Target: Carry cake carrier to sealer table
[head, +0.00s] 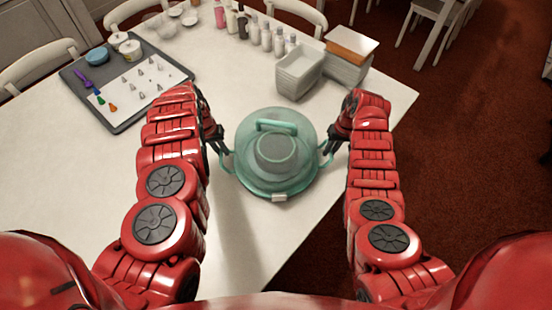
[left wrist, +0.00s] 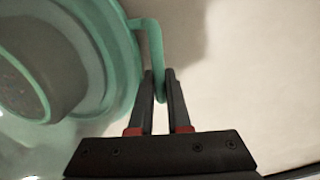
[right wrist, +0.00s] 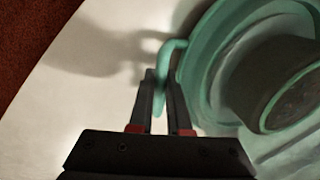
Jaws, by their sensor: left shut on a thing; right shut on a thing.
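The cake carrier (head: 272,178) is a round teal carrier with a see-through dome, a top handle and a side handle at each side. A dark round cake shows inside it. My left gripper (head: 222,146) is shut on its left side handle; the left wrist view shows the fingers (left wrist: 160,75) around the handle (left wrist: 154,50). My right gripper (head: 332,143) is shut on its right side handle; the right wrist view shows the fingers (right wrist: 160,78) around the handle (right wrist: 165,65). The carrier looks level over the white table. I cannot tell whether it touches the tabletop.
The white table (head: 250,250) has a tray (head: 118,112) with piping tips at the left. Several bottles (head: 266,38) stand at the back. Red carpet (head: 470,170) lies to the right; chairs stand around.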

